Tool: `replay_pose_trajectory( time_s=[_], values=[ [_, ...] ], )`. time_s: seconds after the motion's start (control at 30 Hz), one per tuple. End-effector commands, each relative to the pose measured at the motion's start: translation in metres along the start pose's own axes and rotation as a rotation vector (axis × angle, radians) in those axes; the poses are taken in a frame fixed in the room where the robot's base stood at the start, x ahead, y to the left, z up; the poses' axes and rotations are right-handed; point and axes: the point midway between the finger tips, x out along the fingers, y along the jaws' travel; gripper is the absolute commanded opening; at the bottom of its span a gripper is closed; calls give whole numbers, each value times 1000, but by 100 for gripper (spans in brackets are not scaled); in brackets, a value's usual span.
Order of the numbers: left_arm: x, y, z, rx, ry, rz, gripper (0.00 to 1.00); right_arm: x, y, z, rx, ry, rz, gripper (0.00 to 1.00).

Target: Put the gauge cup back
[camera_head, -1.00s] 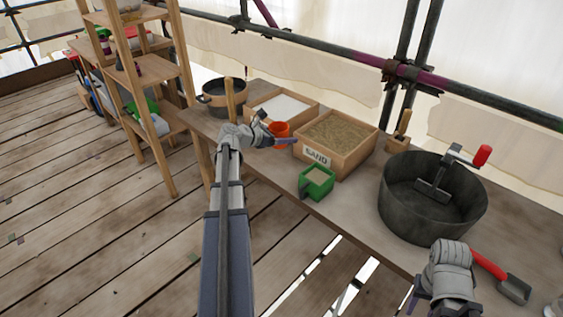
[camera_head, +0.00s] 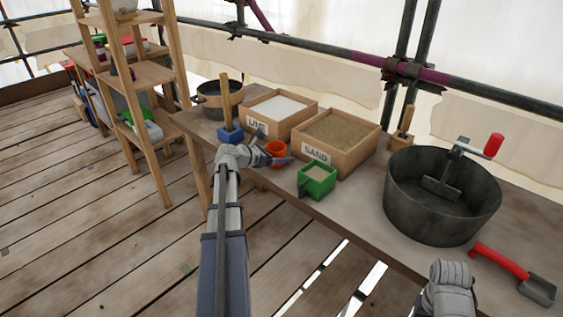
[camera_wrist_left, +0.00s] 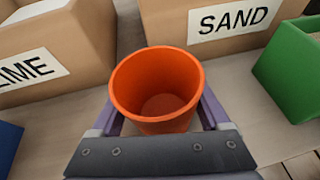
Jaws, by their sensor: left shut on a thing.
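The orange cup (camera_head: 276,150), which I take to be the gauge cup, is held upright in my left gripper (camera_head: 279,160). In the left wrist view the cup (camera_wrist_left: 157,85) sits between the purple fingers, shut on its sides, and looks empty inside. It is in front of the gap between the lime box (camera_head: 278,109) and the sand box (camera_head: 336,140). I cannot tell whether its base touches the bench. The green cup (camera_head: 318,181), filled with something pale, stands to its right. My right gripper (camera_head: 449,291) is at the lower right, its fingers hidden or cut off.
The bench (camera_head: 345,213) also holds a black bucket (camera_head: 440,205) with a red-handled tool and a red-handled scoop (camera_head: 505,265). A wooden shelf (camera_head: 130,75) stands beyond.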

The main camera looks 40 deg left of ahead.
Motion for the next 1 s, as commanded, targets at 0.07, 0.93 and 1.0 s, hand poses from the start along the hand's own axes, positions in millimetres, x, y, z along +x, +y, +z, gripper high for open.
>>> replay_pose_trajectory(
  time_s=[0.07,0.93,1.0],
  values=[
    [2,0,-4,0,0,0,25,4,0,0,0,0,0,50],
    [-1,0,1,0,0,0,100,-1,0,0,0,0,0,50],
    [-12,0,0,-1,0,3,100,-4,0,0,0,0,0,50]
  ],
)
